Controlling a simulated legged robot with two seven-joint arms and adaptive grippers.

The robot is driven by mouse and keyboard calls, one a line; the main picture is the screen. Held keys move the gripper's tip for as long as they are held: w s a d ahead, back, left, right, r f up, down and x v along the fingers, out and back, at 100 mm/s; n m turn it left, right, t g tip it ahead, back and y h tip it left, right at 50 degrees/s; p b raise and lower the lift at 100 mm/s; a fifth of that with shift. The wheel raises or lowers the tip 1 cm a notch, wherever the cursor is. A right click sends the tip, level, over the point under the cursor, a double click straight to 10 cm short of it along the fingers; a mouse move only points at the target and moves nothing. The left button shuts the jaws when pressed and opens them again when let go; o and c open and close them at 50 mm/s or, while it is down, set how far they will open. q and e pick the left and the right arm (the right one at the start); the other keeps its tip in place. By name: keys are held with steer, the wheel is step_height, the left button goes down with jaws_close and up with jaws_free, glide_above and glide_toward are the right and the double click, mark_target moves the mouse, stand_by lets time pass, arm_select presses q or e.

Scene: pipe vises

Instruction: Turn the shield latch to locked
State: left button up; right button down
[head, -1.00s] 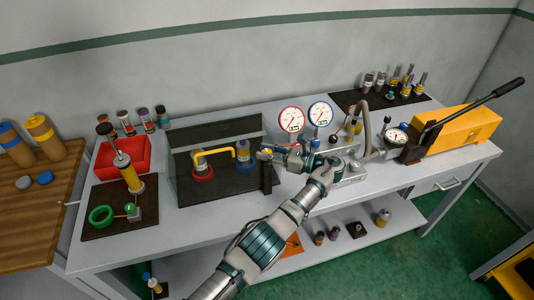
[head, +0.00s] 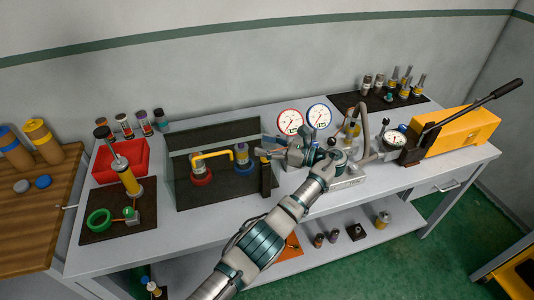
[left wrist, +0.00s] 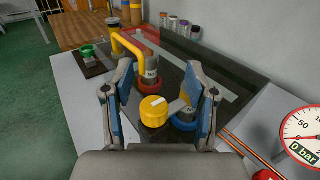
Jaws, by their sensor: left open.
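The shield latch shows in the left wrist view as a round yellow knob (left wrist: 153,111) with a pale lever beside it at the right. In the head view the latch's dark post (head: 265,180) stands at the right end of the clear shield. My left gripper (head: 268,147) is open at the top of this post. In the left wrist view its blue-padded fingers (left wrist: 157,85) are spread on either side of the knob, with a gap at the left. I cannot tell whether the latch is locked. My right gripper is not in view.
Behind the shield stand a yellow bent pipe (head: 212,155), a red-based vise (head: 201,178) and a blue-based one (head: 242,160). Two gauges (head: 290,121) stand behind my left gripper. A red tray (head: 122,160) is at the left, a yellow pump (head: 460,130) at the right.

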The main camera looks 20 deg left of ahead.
arm_select(q)
steer(key=r, duration=0.6)
steer(key=shift+d+r, duration=0.15)
steer(key=shift+d, duration=0.05)
steer(key=shift+w, duration=0.1)
